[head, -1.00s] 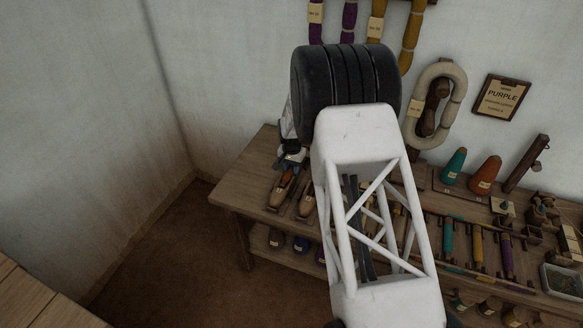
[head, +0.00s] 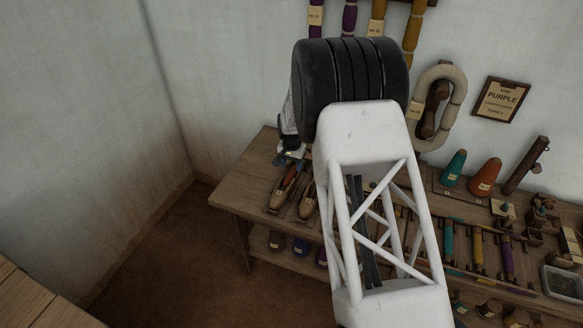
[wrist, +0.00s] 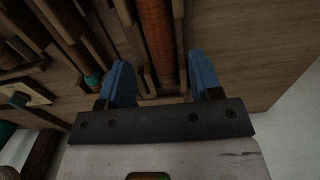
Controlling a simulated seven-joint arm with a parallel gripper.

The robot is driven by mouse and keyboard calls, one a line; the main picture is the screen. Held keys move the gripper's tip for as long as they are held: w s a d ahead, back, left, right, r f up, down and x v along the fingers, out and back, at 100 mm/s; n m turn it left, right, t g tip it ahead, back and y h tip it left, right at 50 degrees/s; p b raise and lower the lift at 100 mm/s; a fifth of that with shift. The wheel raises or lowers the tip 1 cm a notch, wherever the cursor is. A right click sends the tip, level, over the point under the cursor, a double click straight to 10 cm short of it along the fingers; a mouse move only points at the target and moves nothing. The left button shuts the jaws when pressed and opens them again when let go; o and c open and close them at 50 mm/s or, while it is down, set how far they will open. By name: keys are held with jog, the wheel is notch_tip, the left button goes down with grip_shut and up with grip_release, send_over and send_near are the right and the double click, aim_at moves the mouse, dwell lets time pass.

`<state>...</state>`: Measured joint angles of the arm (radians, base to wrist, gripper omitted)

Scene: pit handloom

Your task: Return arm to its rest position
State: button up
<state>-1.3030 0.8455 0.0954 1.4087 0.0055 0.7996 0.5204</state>
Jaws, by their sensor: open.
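My gripper (wrist: 162,85) shows in the wrist view with its two blue fingers spread apart and nothing held between them. It is above the wooden bench, over a shuttle with an orange-brown wound bobbin (wrist: 155,40). In the head view my arm covers much of the bench, and the gripper (head: 290,157) shows only partly at the bench's left end, above the wooden shuttles (head: 285,190). How high the fingers are above the shuttle is hard to tell.
The wooden bench (head: 235,200) stands against the wall. It holds teal and orange cones (head: 484,176), several bobbins (head: 477,247) and a tray (head: 562,283). Floor at the left is clear.

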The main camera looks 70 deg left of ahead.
jog(key=shift+r, duration=2.55)
